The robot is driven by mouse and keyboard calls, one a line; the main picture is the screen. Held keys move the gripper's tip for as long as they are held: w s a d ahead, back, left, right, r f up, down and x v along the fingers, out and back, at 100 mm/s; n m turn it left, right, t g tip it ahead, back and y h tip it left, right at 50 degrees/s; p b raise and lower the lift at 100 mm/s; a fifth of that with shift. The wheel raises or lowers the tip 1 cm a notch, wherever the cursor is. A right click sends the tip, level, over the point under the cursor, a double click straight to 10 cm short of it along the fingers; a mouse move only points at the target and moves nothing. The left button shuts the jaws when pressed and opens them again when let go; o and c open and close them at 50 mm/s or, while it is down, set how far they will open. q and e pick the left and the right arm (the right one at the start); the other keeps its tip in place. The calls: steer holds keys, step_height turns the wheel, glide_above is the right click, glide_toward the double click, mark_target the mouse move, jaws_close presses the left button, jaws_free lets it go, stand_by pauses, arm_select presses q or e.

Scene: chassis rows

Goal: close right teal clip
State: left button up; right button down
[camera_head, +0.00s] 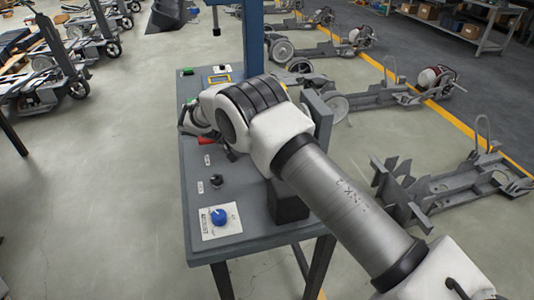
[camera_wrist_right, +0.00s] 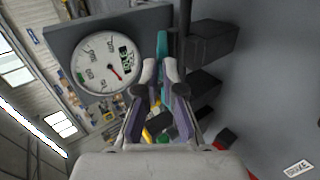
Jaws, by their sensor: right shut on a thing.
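A teal clip (camera_wrist_right: 162,45) stands upright in the right wrist view, beside a round dial. The fingertips of my right gripper (camera_wrist_right: 161,75) are on either side of its lower part, and the gripper is shut on it. In the head view my right arm reaches over the grey bench and hides the clip; the fingertips cannot be made out there. My left gripper is in neither view.
The grey bench (camera_head: 200,240) carries a blue knob (camera_head: 219,217), a black knob (camera_head: 216,181) and a green button (camera_head: 187,71). A white dial (camera_wrist_right: 104,62) and black blocks (camera_wrist_right: 212,42) flank the clip. Chassis (camera_head: 450,188) stand at the right.

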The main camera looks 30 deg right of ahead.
steer(key=shift+w+a+f+g+h+b, duration=0.1)
steer(key=shift+a+f+g+h+b, duration=0.15)
steer(key=shift+f+h+b, duration=1)
steer(key=shift+w+a+g+h+b, duration=0.1)
steer(key=shift+a+g+h+b, duration=0.3)
steer(key=shift+b, duration=1.75)
steer(key=shift+w+a+f+g+h+b, duration=0.1)
steer(key=shift+f+h+b, duration=0.75)
steer(key=shift+b, duration=0.85)
steer(key=shift+r, duration=0.25)
